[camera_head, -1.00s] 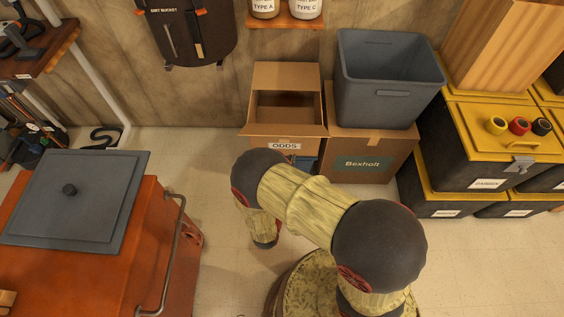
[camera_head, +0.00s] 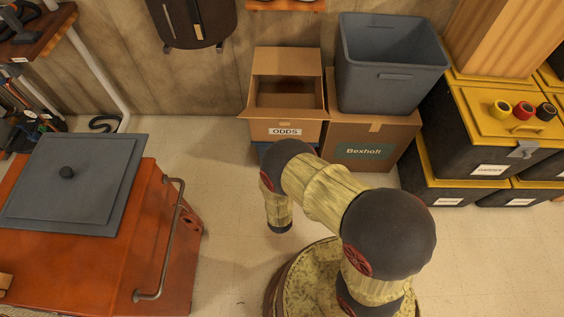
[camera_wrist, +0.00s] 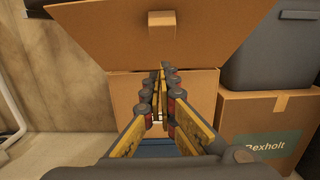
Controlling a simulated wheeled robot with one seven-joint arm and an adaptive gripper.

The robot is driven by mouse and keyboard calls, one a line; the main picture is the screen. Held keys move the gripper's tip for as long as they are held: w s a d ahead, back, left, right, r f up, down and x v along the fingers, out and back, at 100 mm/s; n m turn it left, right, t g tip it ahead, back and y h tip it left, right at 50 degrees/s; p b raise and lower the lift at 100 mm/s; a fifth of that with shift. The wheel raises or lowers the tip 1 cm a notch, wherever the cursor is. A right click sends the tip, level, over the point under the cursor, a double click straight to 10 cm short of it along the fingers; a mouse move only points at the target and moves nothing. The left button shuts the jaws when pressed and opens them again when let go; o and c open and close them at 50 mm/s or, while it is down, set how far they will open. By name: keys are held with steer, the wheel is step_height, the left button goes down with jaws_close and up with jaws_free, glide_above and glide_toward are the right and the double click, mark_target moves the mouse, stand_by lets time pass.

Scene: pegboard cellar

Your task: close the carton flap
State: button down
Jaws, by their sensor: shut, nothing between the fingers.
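The open carton (camera_head: 270,131), labelled ODDS, stands against the back wall in the head view. Its back flap (camera_head: 287,61) stands up, and its front flap (camera_head: 285,114) juts outward toward me. In the wrist view the front flap (camera_wrist: 110,30) spreads wide across the top, with a strip of tape at its middle. The carton's front wall (camera_wrist: 205,92) is below it. My gripper (camera_wrist: 163,70) is shut and empty, its fingers pointing at the front wall below the flap. I cannot tell whether the tips touch. In the head view my gripper is hidden by my arm.
A taped Bexholt carton (camera_head: 374,146) with a grey bin (camera_head: 390,85) on it stands close at the right. Yellow-lidded black boxes (camera_head: 478,150) are farther right. An orange cabinet (camera_head: 160,240) with a handle is at left. Floor between cabinet and carton is clear.

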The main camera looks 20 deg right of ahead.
mark_target(285, 117)
steer(key=shift+w+d+r+b, duration=0.25)
steer(key=shift+w+d+r, duration=0.05)
steer(key=shift+w+r, duration=0.55)
steer(key=shift+w+d+r+b, duration=0.2)
steer(key=shift+w+d+r, duration=0.1)
steer(key=shift+w+r, duration=0.55)
